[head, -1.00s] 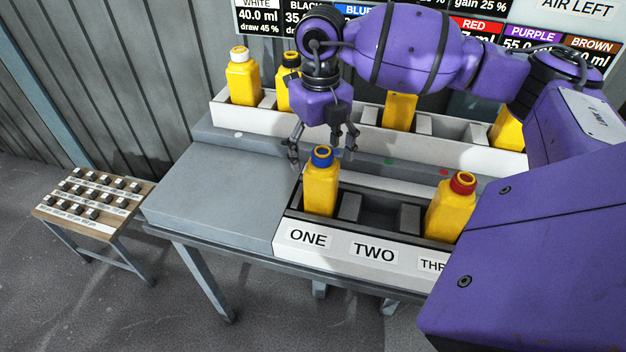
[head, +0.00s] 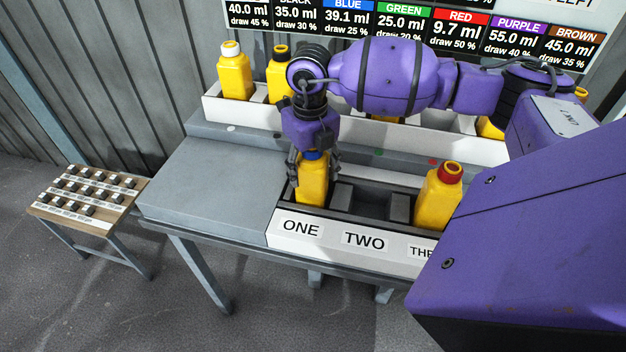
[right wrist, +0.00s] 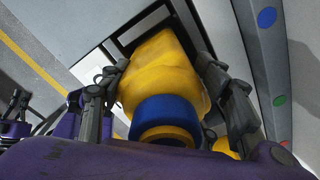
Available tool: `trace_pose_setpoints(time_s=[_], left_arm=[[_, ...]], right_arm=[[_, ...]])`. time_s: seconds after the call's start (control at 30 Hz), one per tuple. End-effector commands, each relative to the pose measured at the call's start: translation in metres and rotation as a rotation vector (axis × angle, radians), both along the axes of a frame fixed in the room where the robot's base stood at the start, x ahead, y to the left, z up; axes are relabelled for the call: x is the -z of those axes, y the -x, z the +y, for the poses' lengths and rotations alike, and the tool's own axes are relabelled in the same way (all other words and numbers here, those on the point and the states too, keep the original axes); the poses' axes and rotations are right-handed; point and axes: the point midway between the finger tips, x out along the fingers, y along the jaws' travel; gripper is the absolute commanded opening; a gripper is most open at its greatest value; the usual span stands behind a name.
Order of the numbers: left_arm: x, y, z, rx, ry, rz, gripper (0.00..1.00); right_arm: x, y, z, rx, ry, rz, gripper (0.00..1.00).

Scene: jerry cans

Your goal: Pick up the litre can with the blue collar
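The litre can with the blue collar (head: 312,184) is yellow and stands upright in the slot marked ONE of the front rack (head: 345,238). In the right wrist view its yellow body (right wrist: 165,75) and blue collar (right wrist: 167,112) lie between the fingers. My right gripper (head: 314,175) points down over this can, with one finger on each side. The fingers look open around the body, close to its sides; contact is hard to make out. The gripper's palm hides most of the collar in the head view. My left gripper does not show in the head view.
A red-collared can (head: 439,196) stands further right in the same rack, with the TWO slot empty between. Behind is a white rack (head: 213,108) with several yellow cans. A small table (head: 100,225) holding small blocks stands left. The grey bench top (head: 205,180) left of the rack is clear.

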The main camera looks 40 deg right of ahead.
Motion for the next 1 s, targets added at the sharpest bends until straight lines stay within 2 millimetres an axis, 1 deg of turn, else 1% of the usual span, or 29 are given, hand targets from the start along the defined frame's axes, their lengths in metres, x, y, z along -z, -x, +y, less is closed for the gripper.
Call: trace_pose_setpoints(time_s=[0.03,0.1,0.13,0.3,0.4,0.47,0.57,0.7,0.8,0.9,1.0], left_arm=[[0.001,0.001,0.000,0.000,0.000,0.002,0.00],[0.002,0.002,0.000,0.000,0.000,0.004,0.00],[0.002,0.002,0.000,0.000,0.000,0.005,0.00],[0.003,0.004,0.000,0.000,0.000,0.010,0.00],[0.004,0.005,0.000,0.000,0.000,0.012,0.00],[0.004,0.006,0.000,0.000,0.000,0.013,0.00],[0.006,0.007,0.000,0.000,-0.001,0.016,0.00],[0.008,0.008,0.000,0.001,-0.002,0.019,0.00],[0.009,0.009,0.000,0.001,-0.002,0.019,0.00],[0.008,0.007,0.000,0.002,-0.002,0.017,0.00],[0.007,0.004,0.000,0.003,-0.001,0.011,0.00]], right_arm=[[0.000,0.000,0.000,0.000,0.000,0.000,0.40],[0.000,0.000,0.000,0.000,0.000,0.000,0.31],[0.000,0.000,0.000,0.000,0.000,-0.001,0.30],[-0.001,0.000,0.000,0.000,0.000,-0.001,0.30],[-0.006,-0.001,0.000,0.000,0.000,-0.002,0.30],[-0.013,-0.001,0.000,-0.001,0.000,-0.004,0.30],[-0.031,-0.001,0.000,-0.001,0.001,-0.004,0.30],[-0.060,-0.001,0.000,-0.001,0.001,-0.005,0.30],[-0.078,-0.001,0.000,-0.001,0.001,-0.003,0.30],[-0.091,-0.001,0.000,-0.004,0.000,-0.003,0.30],[-0.098,0.000,0.001,-0.030,0.000,0.000,0.30]])
